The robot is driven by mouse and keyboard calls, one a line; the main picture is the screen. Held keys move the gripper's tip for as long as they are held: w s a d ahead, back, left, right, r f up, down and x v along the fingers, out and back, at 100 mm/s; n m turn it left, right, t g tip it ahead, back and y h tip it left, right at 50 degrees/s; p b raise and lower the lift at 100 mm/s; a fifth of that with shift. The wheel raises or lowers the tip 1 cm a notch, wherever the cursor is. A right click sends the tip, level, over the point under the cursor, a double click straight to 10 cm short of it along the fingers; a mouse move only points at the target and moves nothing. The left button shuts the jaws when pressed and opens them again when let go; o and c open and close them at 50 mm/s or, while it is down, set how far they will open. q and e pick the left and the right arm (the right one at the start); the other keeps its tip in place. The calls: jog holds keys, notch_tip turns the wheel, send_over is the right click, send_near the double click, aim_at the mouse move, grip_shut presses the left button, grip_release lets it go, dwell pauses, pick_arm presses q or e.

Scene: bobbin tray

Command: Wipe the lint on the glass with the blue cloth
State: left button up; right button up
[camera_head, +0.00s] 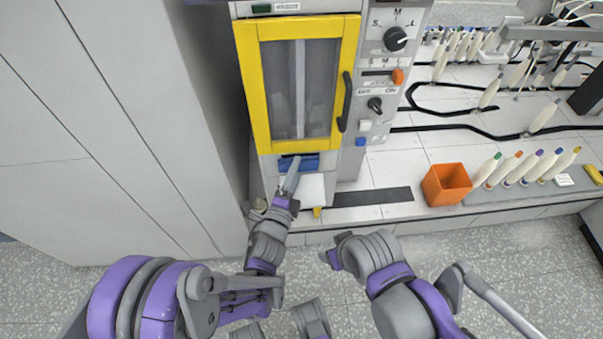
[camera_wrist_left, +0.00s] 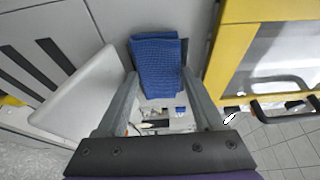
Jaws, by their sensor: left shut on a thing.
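The glass (camera_head: 300,90) is a tall pane in a yellow door frame (camera_head: 252,90) on the grey machine in the head view. Part of it shows at the right of the left wrist view (camera_wrist_left: 285,50). I cannot make out any lint on it. The blue cloth (camera_head: 309,162) is folded, just below the door's bottom edge. My left gripper (camera_head: 292,170) is shut on it; in the left wrist view the cloth (camera_wrist_left: 158,65) sits between the fingertips. The cloth looks apart from the glass. My right arm is folded low; its gripper fingers do not show.
A black handle (camera_head: 346,102) stands out at the door's right side, beside knobs and switches. A white tray (camera_head: 314,190) lies below the door, close to my left gripper. An orange bin (camera_head: 446,184) and several bobbins stand to the right. A plain grey cabinet wall closes the left.

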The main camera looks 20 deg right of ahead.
aim_at(281, 170)
pick_arm(q)
jog(key=shift+w+a+b, duration=0.1)
jog(key=shift+a+b, duration=0.2)
jog(key=shift+a, duration=0.2)
jog(key=shift+w+a+f+b, duration=0.1)
jog(key=shift+w+a+b, duration=0.1)
jog(key=shift+a+b, duration=0.35)
jog(key=shift+w+a+b, duration=0.35)
jog(key=shift+a+b, duration=0.2)
jog(key=shift+a, duration=0.35)
jog(key=shift+s+a+b, duration=0.1)
jog(key=shift+s+a, duration=0.15)
jog(key=shift+s, duration=0.7)
jog(key=shift+s+a+b, duration=0.15)
jog(key=shift+s+a, duration=0.15)
jog(key=shift+s, duration=0.7)
jog(key=shift+s+a+b, duration=0.1)
jog(key=shift+s+a, duration=0.15)
jog(key=shift+s, duration=0.7)
jog(key=shift+s, duration=0.1)
jog(key=s, duration=0.2)
jog(key=shift+s+a, duration=0.35)
jog(key=shift+a, duration=0.05)
